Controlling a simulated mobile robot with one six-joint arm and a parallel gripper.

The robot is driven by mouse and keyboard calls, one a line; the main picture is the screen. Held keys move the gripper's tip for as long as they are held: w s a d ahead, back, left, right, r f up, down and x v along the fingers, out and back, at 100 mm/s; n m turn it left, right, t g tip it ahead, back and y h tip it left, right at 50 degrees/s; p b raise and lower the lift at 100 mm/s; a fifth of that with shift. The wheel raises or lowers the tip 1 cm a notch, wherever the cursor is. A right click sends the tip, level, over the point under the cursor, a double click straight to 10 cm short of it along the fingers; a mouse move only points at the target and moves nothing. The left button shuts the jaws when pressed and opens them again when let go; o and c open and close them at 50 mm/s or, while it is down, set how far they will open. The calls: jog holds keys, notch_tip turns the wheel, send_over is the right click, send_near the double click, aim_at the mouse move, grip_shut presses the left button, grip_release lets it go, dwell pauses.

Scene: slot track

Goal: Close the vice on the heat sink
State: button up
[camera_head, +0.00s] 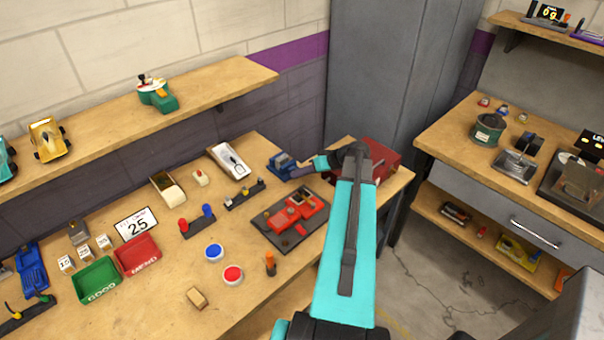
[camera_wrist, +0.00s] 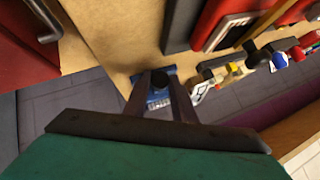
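The blue vice (camera_head: 281,162) stands at the far right part of the bench, near the wall. My gripper (camera_head: 297,173) reaches it from the right, with its tips at or close to the vice. In the wrist view, the two dark fingers of my gripper (camera_wrist: 160,78) point at the vice (camera_wrist: 157,98), which shows partly behind and between them. A round dark knob-like part (camera_wrist: 160,77) fills the gap between the fingertips; I cannot tell whether the fingers press on it. I cannot make out the heat sink; the vice's jaws are too small or hidden.
A dark plate with a red fixture (camera_head: 297,212) lies in front of the vice. A small dark rack (camera_head: 244,195) and a white-and-silver device (camera_head: 229,161) stand to its left. A red toolbox (camera_head: 380,157) is to the right, behind my arm.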

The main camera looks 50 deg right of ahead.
jog(key=o, duration=0.5)
jog(key=shift+c, duration=0.2)
jog(key=shift+s, duration=0.1)
jog(key=b+v, duration=0.4)
jog(key=v, duration=0.9)
jog(key=shift+s+r, duration=0.25)
jog(key=shift+r, duration=0.05)
